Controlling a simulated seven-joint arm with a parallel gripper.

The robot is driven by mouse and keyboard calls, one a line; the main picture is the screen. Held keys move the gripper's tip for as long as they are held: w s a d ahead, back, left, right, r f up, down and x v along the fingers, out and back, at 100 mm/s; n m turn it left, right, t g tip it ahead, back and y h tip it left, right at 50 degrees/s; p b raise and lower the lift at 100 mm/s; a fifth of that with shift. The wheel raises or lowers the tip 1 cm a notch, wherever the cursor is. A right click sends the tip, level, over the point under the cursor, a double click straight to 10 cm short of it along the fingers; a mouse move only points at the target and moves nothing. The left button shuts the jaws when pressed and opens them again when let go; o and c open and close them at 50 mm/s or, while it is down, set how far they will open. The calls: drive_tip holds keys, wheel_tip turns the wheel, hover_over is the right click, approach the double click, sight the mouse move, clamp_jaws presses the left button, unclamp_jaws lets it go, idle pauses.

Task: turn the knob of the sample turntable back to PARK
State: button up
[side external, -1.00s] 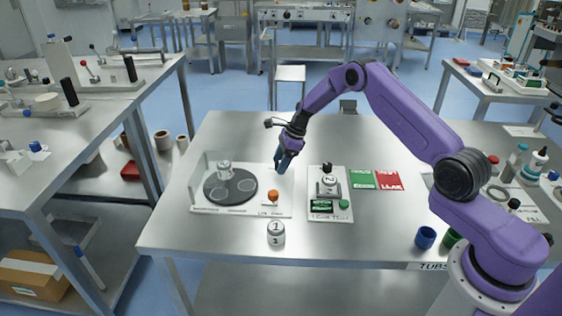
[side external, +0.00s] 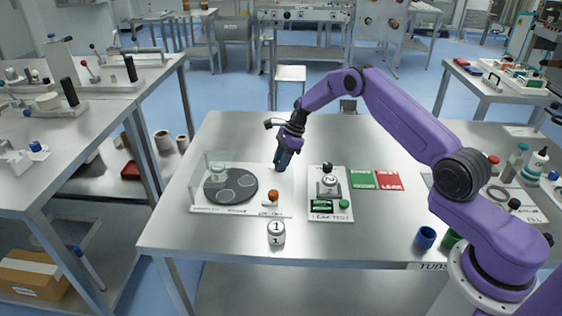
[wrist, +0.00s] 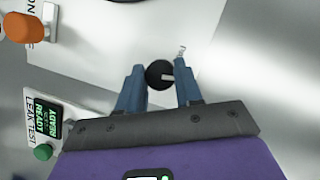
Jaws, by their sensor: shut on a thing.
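The sample turntable has a dark round disc (side external: 231,187) on a white base plate, with a clear guard at its back left. A white tub (side external: 217,170) stands at the disc's back left, partly behind the guard. My gripper (side external: 280,169) is lowered at the plate's back right corner. In the wrist view, the black knob (wrist: 160,74) with a white pointer line sits between my two blue fingertips (wrist: 160,85), and my gripper is shut on it. A small mark (wrist: 182,51) beside the knob is too small to read. The arm hides the knob in the side view.
An orange button (side external: 273,196) stands on the plate's front right. The leak tester (side external: 329,195) with a tub stands to the right, beside green (side external: 362,179) and red (side external: 389,180) cards. A numbered white tub (side external: 276,233) stands in front. The table behind is clear.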

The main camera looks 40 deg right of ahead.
drive_tip(key=n+g, duration=0.1)
drive_tip(key=n, duration=0.2)
drive_tip(key=shift+w+n, duration=0.1)
drive_tip(key=shift+n, duration=0.3)
drive_tip(key=shift+n+g, duration=0.7)
drive_tip(key=shift+n, duration=0.5)
drive_tip(key=shift+n+g, duration=0.4)
drive_tip(key=shift+n, duration=0.6)
drive_tip(key=o, duration=1)
drive_tip(key=shift+o, duration=0.2)
drive_tip(key=shift+r, duration=0.1)
